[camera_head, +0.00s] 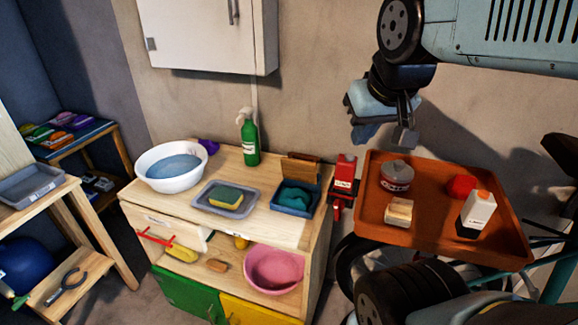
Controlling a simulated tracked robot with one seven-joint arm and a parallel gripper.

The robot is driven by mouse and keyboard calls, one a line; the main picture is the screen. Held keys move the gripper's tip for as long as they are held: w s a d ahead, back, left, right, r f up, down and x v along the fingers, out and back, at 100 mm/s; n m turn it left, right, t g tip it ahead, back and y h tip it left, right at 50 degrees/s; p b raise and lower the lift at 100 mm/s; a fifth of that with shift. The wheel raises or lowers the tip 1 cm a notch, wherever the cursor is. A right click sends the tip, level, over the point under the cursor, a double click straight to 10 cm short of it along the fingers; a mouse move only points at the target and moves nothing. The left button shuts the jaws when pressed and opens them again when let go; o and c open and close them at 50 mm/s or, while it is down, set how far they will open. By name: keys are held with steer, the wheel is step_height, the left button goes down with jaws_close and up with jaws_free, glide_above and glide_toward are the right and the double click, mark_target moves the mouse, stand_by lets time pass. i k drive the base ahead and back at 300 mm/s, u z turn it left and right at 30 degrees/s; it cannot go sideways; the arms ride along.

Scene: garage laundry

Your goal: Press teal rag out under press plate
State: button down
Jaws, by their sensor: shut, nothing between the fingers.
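The teal rag (294,196) lies bunched inside a small blue tray (292,211) at the right end of the wooden bench. A brown plate (300,168), which looks like the press plate, stands raised at the back edge of that tray, so the rag is uncovered. My gripper (404,138) hangs in the air to the right of the tray, above the far left of the orange-brown tray. It is shut and empty, and touches nothing.
A red device (343,177) stands between the bench and the orange-brown tray (458,239), which carries a tin (397,178), a carton (476,216) and other items. Left on the bench are a sponge tray (224,208), green spray bottle (249,140) and white water basin (170,179).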

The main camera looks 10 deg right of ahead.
mark_target(294, 167)
steer(key=z, duration=0.3)
steer(key=k, duration=1)
steer(key=z, duration=0.1)
